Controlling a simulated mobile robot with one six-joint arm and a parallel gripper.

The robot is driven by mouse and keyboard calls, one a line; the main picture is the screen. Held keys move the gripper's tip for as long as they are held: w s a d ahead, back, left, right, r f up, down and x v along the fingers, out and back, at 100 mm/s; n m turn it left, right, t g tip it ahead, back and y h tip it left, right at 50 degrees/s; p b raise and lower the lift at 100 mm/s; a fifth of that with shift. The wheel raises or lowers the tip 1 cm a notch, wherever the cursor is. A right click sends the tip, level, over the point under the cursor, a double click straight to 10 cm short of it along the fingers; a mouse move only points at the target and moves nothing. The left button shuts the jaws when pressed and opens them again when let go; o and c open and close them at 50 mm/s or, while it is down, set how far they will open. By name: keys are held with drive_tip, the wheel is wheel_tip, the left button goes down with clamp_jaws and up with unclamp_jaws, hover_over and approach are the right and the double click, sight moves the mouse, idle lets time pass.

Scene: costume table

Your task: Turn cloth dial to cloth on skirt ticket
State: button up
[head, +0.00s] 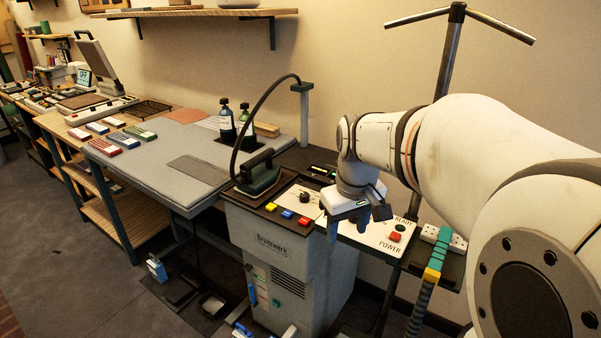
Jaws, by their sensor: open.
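A small dark dial (305,197) sits on the white panel on top of the grey Brumwerk unit (270,235), behind a row of coloured buttons. Its setting is too small to read. My gripper (357,220) points down to the right of the dial, above the right side of the unit's top. Its two dark fingers are apart with nothing visible between them. The gripper is apart from the dial. I cannot make out which paper is the skirt ticket.
A dark iron (258,174) with an arching hose rests left of the dial. Yellow, blue and red buttons (287,214) lie in front of it. A white READY/POWER panel (372,234) with a red button is at the right. Two bottles (245,122) stand on the grey pressing table (150,165).

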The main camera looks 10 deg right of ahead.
drive_tip(key=w+d+n, duration=0.1)
drive_tip(key=w+d, duration=0.1)
drive_tip(key=w, duration=0.3)
drive_tip(key=w+d+f+n+g, duration=0.1)
drive_tip(key=w+d, duration=0.2)
drive_tip(key=w, duration=0.2)
drive_tip(key=w+d+f+n+b, duration=0.1)
drive_tip(key=w+d, duration=0.2)
drive_tip(key=w, duration=0.2)
drive_tip(key=shift+w+d+g, duration=0.2)
drive_tip(key=shift+w+g, duration=0.1)
drive_tip(key=shift+w, duration=0.05)
drive_tip(key=shift+w+d+f+n, duration=0.15)
drive_tip(key=shift+w+n, duration=0.05)
drive_tip(key=shift+n, duration=0.1)
drive_tip(key=shift+f, duration=0.35)
wheel_tip(320, 180, down, 7)
drive_tip(key=shift+r+b, duration=0.1)
drive_tip(key=shift+b, duration=0.25)
drive_tip(key=shift+c, duration=0.2)
